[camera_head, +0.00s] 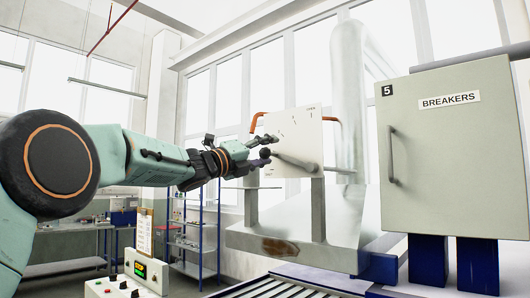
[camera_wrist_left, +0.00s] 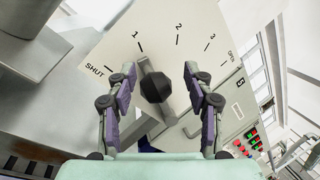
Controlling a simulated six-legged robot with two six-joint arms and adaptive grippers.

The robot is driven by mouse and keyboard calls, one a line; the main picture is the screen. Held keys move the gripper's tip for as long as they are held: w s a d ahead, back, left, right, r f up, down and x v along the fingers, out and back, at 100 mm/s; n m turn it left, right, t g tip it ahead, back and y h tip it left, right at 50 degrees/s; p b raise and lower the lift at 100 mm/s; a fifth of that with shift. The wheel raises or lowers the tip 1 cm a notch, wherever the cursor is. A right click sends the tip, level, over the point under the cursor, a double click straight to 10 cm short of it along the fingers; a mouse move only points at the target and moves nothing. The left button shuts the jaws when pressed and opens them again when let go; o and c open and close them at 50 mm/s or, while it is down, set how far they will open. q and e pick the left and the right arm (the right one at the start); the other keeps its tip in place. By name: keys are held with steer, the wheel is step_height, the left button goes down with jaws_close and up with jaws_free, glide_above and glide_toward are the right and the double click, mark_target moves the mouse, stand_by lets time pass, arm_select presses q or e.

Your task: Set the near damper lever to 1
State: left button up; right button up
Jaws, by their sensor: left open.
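The damper lever (camera_head: 295,163) is a grey bar in front of a pale dial plate (camera_head: 286,130), with a dark knob (camera_head: 265,153) at its left end. The knob (camera_wrist_left: 156,87) also shows in the left wrist view, before the plate (camera_wrist_left: 118,62) marked SHUT, 1, 2, another number and OPEN. My left gripper (camera_head: 269,148) is at the knob. In the left wrist view its open fingers (camera_wrist_left: 160,72) stand on either side of the knob, with visible gaps. I cannot tell exactly which mark the lever points to. My right gripper is out of view.
A grey BREAKERS cabinet (camera_head: 450,145) stands at the right. A large metal duct (camera_head: 348,100) rises behind the plate. Orange pipe (camera_head: 257,121) runs beside the plate. A roller conveyor (camera_head: 300,284) and a control box (camera_head: 125,285) are low in front.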

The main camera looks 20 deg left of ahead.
arm_select(q)
steer(key=shift+a+f, duration=0.1)
steer(key=shift+f, duration=0.05)
steer(key=v, duration=1.2)
steer(key=shift+w, duration=0.1)
